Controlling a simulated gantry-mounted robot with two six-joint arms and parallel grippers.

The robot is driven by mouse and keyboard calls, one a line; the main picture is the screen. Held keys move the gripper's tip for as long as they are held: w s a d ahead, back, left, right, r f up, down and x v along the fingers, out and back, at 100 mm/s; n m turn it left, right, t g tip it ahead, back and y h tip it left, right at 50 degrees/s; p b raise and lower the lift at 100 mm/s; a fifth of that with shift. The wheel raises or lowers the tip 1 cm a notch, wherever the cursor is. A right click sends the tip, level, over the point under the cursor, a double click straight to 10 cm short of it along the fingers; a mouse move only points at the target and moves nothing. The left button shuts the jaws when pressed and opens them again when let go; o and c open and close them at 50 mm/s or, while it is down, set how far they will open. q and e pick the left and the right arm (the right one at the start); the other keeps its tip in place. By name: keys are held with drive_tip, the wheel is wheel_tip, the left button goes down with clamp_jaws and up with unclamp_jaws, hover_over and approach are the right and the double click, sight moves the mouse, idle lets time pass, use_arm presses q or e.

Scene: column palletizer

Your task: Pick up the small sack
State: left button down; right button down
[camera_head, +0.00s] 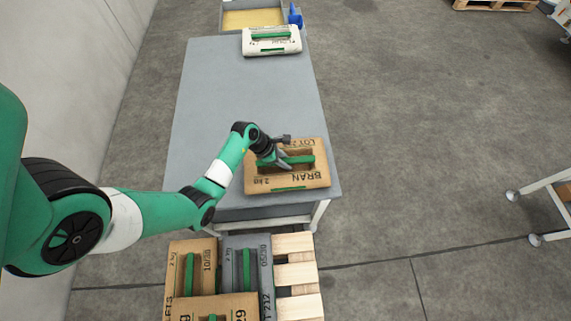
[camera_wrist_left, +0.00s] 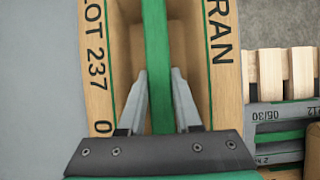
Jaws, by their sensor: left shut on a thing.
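A brown sack (camera_head: 262,182) marked BRAN, 2 kg, with a green strap handle, lies at the near right corner of the grey table. My left gripper (camera_head: 283,161) is over it, shut on the green strap. In the left wrist view the fingers of the left gripper (camera_wrist_left: 160,88) stand on either side of the green strap (camera_wrist_left: 155,40), over a recess in the sack (camera_wrist_left: 97,60). Whether the sack is clear of the table cannot be told. My right gripper is not in view.
The grey table (camera_head: 245,85) is bare in the middle. A white sack (camera_head: 270,48) lies at its far end, before a grey bin (camera_head: 233,20). Below the near edge, a wooden pallet (camera_head: 297,275) bears brown sacks (camera_head: 205,262) and a grey sack (camera_head: 235,285).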

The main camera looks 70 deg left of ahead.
use_arm(q)
drive_tip(key=shift+w+r, duration=0.1)
drive_tip(key=shift+r, duration=0.1)
drive_tip(key=shift+r+p, duration=0.35)
drive_tip(key=shift+r, duration=0.3)
drive_tip(key=r+p, duration=0.2)
drive_tip(key=r, duration=0.1)
drive_tip(key=shift+d, duration=0.2)
drive_tip(key=d+r+p, duration=0.1)
drive_tip(key=d+r, duration=0.1)
drive_tip(key=s+d+r+p, duration=0.1)
drive_tip(key=r+p, duration=0.1)
drive_tip(key=shift+s+d+r, duration=0.2)
drive_tip(key=shift+d+r, duration=0.05)
drive_tip(key=shift+d, duration=0.1)
drive_tip(key=s+d+r+p, duration=0.3)
drive_tip(key=d+r, duration=0.1)
drive_tip(key=d, duration=0.5)
drive_tip(key=shift+r, duration=0.15)
